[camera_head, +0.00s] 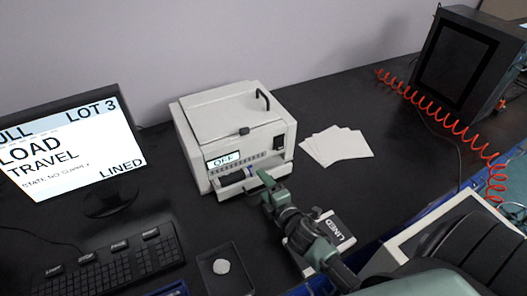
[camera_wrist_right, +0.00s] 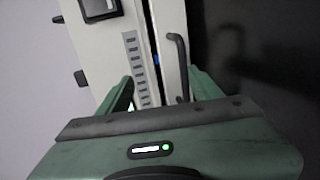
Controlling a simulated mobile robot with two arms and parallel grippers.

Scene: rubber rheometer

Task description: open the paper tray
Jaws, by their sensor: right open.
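The white printer-like machine (camera_head: 238,125) stands on the dark bench, its small front screen reading OFF. The paper tray (camera_head: 232,187) is the low white front section below the vent row. A dark gap shows between it and the body, but I cannot tell how far out it sits. In the right wrist view, the tray front (camera_wrist_right: 171,16) carries a dark bar handle (camera_wrist_right: 179,62). My right gripper (camera_head: 262,184) is at the tray front. Its fingers are open (camera_wrist_right: 163,88), with the handle between them, nearer the right finger. Contact is unclear. My left gripper is not in view.
White sheets (camera_head: 337,146) lie right of the machine. A monitor (camera_head: 75,150), a keyboard (camera_head: 115,262) and a small dark tray (camera_head: 213,284) are at left. A coiled red hose (camera_head: 440,115) runs at right.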

